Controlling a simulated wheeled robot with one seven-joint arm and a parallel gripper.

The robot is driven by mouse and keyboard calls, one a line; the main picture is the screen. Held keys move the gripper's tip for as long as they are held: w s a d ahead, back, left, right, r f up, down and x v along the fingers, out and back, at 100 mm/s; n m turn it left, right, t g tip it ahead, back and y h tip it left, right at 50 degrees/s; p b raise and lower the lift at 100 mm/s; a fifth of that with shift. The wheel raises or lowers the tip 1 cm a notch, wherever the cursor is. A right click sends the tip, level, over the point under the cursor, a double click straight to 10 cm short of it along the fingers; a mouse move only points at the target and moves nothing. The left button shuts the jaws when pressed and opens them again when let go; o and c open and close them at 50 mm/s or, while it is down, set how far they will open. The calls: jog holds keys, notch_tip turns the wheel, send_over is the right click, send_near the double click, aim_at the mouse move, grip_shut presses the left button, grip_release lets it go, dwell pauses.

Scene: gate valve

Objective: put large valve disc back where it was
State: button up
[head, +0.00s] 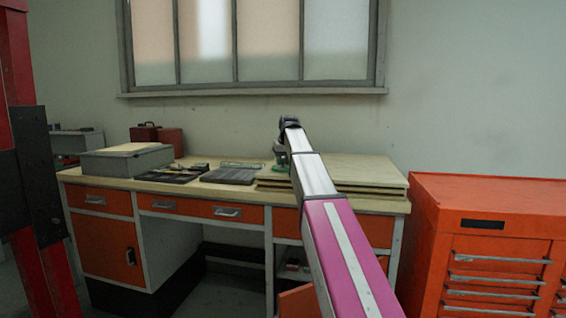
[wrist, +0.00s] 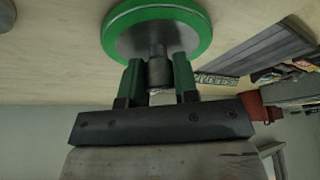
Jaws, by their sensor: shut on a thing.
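The large valve disc, a grey round plate with a green rim, shows in the wrist view (wrist: 157,30). Its short grey stem lies between the two green fingers of my gripper (wrist: 159,80), which is shut on it. The disc is at or just over the pale worktop; I cannot tell whether it touches. In the head view my arm reaches to the workbench, and a bit of green (head: 281,160) shows beside my gripper above the stacked boards at the bench's right part. The rest of the gripper is hidden behind my arm there.
An orange tool cabinet (head: 490,190) stands to the right. A red post (head: 20,60) is at left. A window is behind.

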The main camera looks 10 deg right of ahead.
jog(key=shift+f, duration=0.1)
jog(key=o, duration=0.6)
jog(key=shift+f, duration=0.15)
jog(key=shift+c, duration=0.2)
jog(key=o, duration=0.4)
jog(key=shift+o, duration=0.2)
jog(key=a+v, duration=0.1)
jog(key=v, duration=1.1)
jog(key=shift+d+r, duration=0.2)
jog(key=shift+d, duration=0.25)
